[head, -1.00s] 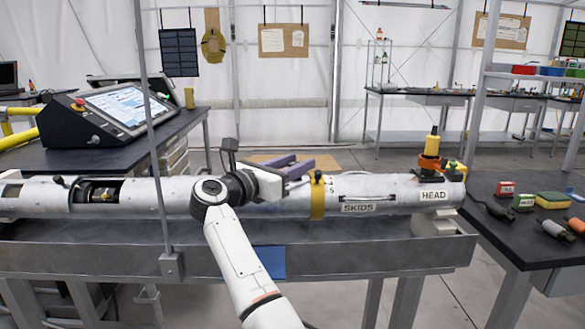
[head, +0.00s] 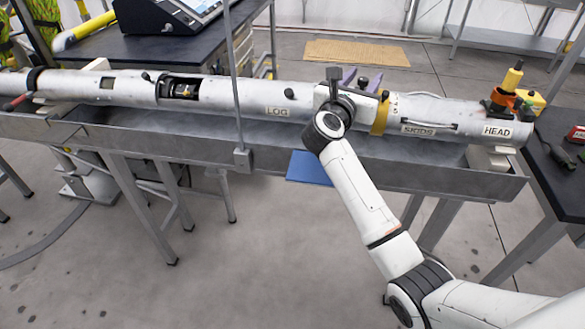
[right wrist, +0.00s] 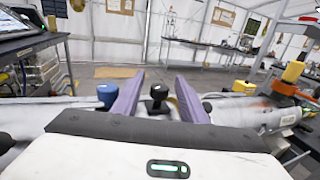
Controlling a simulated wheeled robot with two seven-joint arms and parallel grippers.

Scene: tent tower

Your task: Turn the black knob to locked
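The long white tube (head: 235,97) lies in a grey trough and carries several small black knobs. My right gripper (head: 361,80) is over the tube, just left of the yellow band (head: 381,115). In the right wrist view its two purple fingers (right wrist: 158,85) are open and spread apart. A black knob (right wrist: 157,98) shows between them, apart from both fingers. A blue knob (right wrist: 107,94) is just outside the left finger. In the head view my gripper body hides most of that spot. The knob's lock marking cannot be read. My left gripper is not in view.
A thin grey post (head: 238,100) rises from the trough (head: 400,160) left of my right arm. An orange and yellow fitting (head: 508,90) stands at the HEAD end. A dark bench (head: 565,165) is at right, a console (head: 165,12) behind at left.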

